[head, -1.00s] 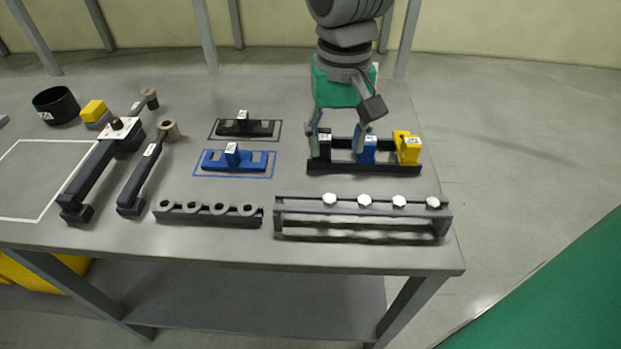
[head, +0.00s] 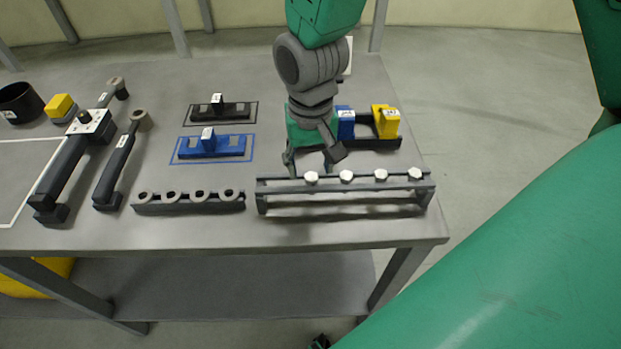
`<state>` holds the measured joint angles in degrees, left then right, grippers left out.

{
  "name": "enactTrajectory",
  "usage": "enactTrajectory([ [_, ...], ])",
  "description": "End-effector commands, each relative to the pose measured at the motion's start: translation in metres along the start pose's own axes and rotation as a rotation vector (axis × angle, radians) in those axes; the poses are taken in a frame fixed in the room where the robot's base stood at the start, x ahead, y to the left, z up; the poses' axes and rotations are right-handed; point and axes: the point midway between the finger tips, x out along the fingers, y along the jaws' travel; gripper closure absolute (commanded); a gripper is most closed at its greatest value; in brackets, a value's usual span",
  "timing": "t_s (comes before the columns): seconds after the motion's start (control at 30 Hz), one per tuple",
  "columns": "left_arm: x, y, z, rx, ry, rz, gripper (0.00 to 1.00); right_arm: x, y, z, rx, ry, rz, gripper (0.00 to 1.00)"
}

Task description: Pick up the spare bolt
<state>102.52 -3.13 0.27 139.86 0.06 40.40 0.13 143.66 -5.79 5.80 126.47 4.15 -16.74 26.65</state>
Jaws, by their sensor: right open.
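Several bolts with white hexagonal heads stand in a row in a dark rack (head: 346,208) at the front right of the table. The leftmost bolt (head: 311,178) is closest to my right gripper (head: 310,168). Which bolt is the spare one I cannot tell. My right gripper is open and empty, pointing down, with its fingers apart just behind and above the leftmost bolt. I cannot tell whether a finger touches the rack. My left gripper is not in view.
Behind my right gripper is a holder with a blue block (head: 346,124) and a yellow block (head: 386,121). A rack of grey rings (head: 188,206) stands to the left. Blue (head: 211,146) and black (head: 220,112) parts lie in outlined spots. Wrench-like tools (head: 118,165) lie farther left.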

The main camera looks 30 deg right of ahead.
Motion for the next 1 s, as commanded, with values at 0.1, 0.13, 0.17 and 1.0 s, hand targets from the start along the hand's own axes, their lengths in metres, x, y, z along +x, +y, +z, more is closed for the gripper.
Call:
enactTrajectory([
  [0.1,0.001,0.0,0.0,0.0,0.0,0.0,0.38,0.013,0.0,0.0,0.0,-0.001,0.001,0.55],
  [0.13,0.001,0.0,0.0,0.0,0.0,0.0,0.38,0.015,0.0,0.0,0.0,-0.001,0.001,0.55],
  [0.17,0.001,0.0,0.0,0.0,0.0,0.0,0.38,0.016,0.0,0.0,0.0,-0.001,0.0,0.55],
  [1.0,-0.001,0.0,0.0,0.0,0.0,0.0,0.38,-0.006,-0.001,-0.001,0.0,0.005,-0.003,1.0],
])
